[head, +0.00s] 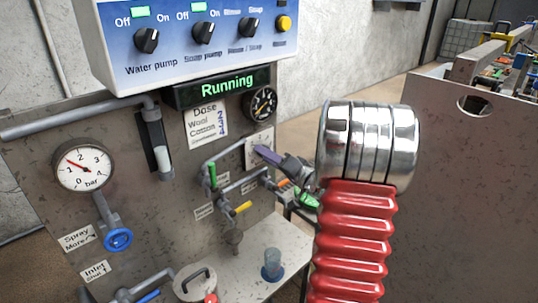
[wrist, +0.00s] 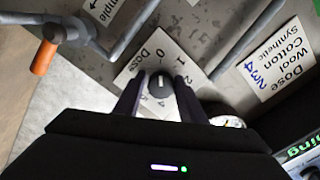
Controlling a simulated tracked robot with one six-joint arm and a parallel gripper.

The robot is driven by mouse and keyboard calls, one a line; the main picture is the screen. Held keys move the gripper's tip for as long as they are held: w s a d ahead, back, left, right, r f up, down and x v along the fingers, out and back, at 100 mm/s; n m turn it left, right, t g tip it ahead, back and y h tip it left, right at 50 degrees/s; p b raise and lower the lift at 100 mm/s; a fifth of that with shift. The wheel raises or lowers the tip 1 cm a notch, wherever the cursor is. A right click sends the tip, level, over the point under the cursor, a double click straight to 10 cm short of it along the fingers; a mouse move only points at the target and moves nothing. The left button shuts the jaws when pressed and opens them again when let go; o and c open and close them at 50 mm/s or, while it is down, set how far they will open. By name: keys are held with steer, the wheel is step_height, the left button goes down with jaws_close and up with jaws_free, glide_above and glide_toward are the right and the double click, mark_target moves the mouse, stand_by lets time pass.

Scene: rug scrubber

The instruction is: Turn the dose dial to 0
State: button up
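The dose dial (wrist: 160,88) is a small dark round knob with a pale mark, on a white plate (wrist: 140,68) printed "Dose" and numbers. The mark faces roughly up in the wrist view; I cannot tell exactly which number it points to. My gripper (wrist: 160,78) is open, with one finger on each side of the knob and a gap showing on both sides. In the head view, my gripper (head: 268,156) is at the plate (head: 260,139) on the panel's right side, and its fingers hide the knob.
A Dose card (head: 206,122) lists Wool, Cotton and Synthetic beside a black gauge (head: 260,104). A pipe and an orange-handled valve (wrist: 45,55) are close by. The display (head: 225,86) reads "Running".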

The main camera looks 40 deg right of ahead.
steer(key=o, duration=0.4)
steer(key=shift+r, duration=0.1)
steer(key=shift+d, duration=0.1)
steer(key=s, duration=1.3)
steer(key=shift+s+d, duration=0.15)
steer(key=shift+s, duration=0.25)
steer(key=s, duration=0.9)
steer(key=shift+d, duration=0.15)
